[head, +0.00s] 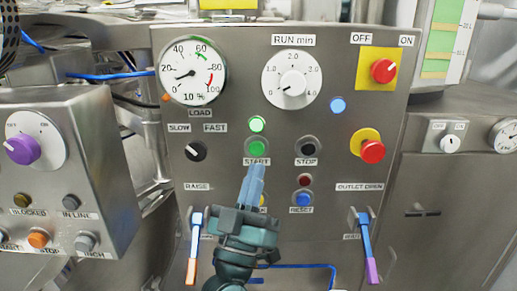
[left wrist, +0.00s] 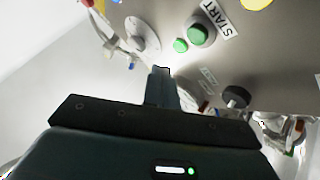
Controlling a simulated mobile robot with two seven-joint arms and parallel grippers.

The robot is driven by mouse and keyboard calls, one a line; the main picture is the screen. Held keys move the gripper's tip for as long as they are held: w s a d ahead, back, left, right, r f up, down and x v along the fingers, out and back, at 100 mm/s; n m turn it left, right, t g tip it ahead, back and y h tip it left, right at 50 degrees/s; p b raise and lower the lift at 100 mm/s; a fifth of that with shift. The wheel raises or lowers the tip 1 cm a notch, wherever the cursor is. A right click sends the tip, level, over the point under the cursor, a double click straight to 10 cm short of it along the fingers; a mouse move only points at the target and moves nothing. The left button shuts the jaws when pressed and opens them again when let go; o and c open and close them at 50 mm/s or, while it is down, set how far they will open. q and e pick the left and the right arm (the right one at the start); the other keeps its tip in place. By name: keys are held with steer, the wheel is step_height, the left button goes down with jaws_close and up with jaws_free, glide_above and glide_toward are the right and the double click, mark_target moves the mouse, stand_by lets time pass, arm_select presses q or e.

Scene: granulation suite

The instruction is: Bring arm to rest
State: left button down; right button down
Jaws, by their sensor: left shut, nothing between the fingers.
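My left gripper (head: 256,168) is in front of the control panel (head: 230,110) in the head view, its blue fingers shut together and empty. The fingertips overlap the lower edge of the START label, just below the green START button (head: 257,147). The left wrist view also shows the shut fingers (left wrist: 161,72), with the green START button (left wrist: 200,34) beyond them to the upper right. I cannot tell whether the fingertips touch the panel. My gripper and arm hide part of the panel below START. My right gripper is not in view.
The black STOP button (head: 306,147) and red emergency button (head: 372,151) are to the right. Two levers stick out low on the panel, one left (head: 194,245) and one right (head: 367,245). A grey control box (head: 90,130) stands at the left.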

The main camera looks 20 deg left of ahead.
arm_select(q)
steer(key=s+d+f+m+g+h+p, duration=0.1)
steer(key=s+f+m+g+h, duration=0.3)
steer(key=f, duration=0.6)
steer(key=d+f+m+g+p, duration=0.15)
steer(key=f+g, duration=0.35)
steer(key=f, duration=0.5)
steer(key=s+a+f+g+y, duration=0.1)
steer(key=s+a+f+g, duration=0.2)
steer(key=s+f+g, duration=0.4)
steer(key=s+f+m, duration=0.1)
steer(key=s+f, duration=0.4)
steer(key=f, duration=0.3)
steer(key=shift+s+y+p, duration=0.15)
steer(key=shift+y+p, duration=0.15)
steer(key=shift+p, duration=0.05)
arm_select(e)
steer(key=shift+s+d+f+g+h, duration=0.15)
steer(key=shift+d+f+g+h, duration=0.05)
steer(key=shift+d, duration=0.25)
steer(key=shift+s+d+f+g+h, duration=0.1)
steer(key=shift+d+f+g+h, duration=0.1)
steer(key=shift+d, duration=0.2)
